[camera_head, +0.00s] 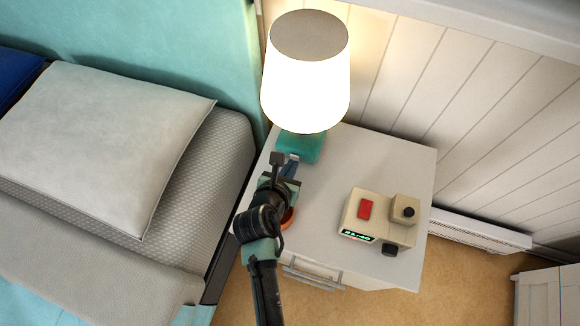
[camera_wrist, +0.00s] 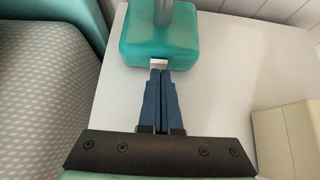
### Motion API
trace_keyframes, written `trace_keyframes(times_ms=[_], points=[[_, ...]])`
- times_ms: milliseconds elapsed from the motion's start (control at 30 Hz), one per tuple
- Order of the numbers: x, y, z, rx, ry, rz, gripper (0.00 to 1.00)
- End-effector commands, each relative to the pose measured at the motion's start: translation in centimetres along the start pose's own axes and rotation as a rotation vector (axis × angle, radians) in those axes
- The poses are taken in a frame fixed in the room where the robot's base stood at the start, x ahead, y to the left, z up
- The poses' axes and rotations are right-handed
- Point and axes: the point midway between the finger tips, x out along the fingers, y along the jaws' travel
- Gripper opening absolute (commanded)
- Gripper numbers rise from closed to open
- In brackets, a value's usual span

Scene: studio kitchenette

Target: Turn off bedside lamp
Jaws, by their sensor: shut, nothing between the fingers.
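The bedside lamp (camera_head: 305,90) stands on the white nightstand (camera_head: 400,160), with its white shade glowing. Its teal base (camera_head: 300,147) is partly hidden under the shade. In the wrist view the teal base (camera_wrist: 160,38) is at the top, with a grey stem and a small pale switch (camera_wrist: 159,64) on its near side. My gripper (camera_head: 293,160) is shut and empty. Its blue fingertips (camera_wrist: 160,72) are right at the switch; I cannot tell whether they touch it.
A beige clock device (camera_head: 377,218) with a red button sits on the nightstand to the right. An orange round thing (camera_head: 288,218) is partly hidden behind my arm. The bed with a pillow (camera_head: 105,145) is on the left. A panelled wall (camera_head: 470,110) is behind.

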Motion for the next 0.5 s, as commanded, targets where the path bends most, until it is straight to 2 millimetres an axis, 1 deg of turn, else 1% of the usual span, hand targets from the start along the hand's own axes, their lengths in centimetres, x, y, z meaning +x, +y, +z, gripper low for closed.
trace_keyframes(times_ms=[100, 233, 267, 300, 500], points=[[-0.1, 0.0, 0.2, 0.000, 0.000, 0.000, 0.00], [0.0, 0.1, 1.1, -0.001, 0.001, -0.001, 0.00], [0.3, 0.0, 0.6, 0.000, 0.000, 0.000, 0.00], [0.3, 0.0, 0.6, 0.000, -0.001, 0.000, 0.00], [0.3, 0.0, 0.6, 0.000, -0.001, 0.000, 0.00]])
